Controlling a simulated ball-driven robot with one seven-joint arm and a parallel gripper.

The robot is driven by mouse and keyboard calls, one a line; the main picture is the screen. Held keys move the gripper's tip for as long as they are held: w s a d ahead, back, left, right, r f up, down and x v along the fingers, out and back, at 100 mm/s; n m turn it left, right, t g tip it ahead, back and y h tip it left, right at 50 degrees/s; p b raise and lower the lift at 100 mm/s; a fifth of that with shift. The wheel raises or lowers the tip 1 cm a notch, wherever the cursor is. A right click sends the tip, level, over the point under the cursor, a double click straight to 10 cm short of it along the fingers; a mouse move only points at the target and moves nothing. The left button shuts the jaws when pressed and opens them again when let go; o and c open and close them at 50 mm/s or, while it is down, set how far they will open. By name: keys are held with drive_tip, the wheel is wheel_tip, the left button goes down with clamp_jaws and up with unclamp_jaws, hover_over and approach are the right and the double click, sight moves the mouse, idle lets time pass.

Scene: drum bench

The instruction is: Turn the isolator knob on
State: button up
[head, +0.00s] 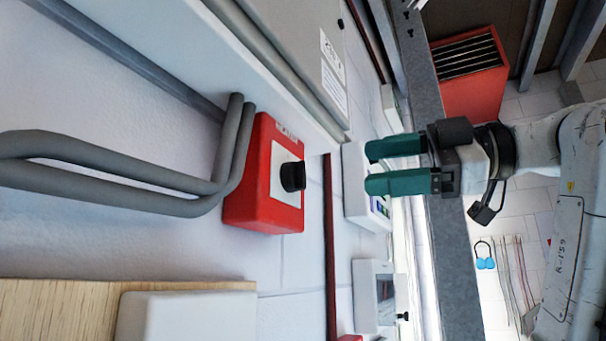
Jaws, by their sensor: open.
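The isolator is a red box (252,200) fixed to the white wall, with a pale plate on its face. Its black knob (292,176) stands out from that plate. My gripper (372,167) has two teal fingers pointing left towards the knob. The fingers are apart with nothing between them, and a clear gap lies between their tips and the knob. The picture is turned on its side, and I cannot read which position the knob marks.
Grey conduits (110,165) run along the wall to the red box. A grey cabinet (300,50) is above it in the picture. A white panel (355,185) is behind my fingertips. A white box (185,315) on a wooden board is at lower left. A red vented unit (468,95) stands at upper right.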

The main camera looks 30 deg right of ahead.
sight(296, 176)
drive_tip(key=p+x, duration=0.3)
drive_tip(key=x, duration=0.7)
drive_tip(key=shift+f, duration=0.1)
drive_tip(key=c, duration=1)
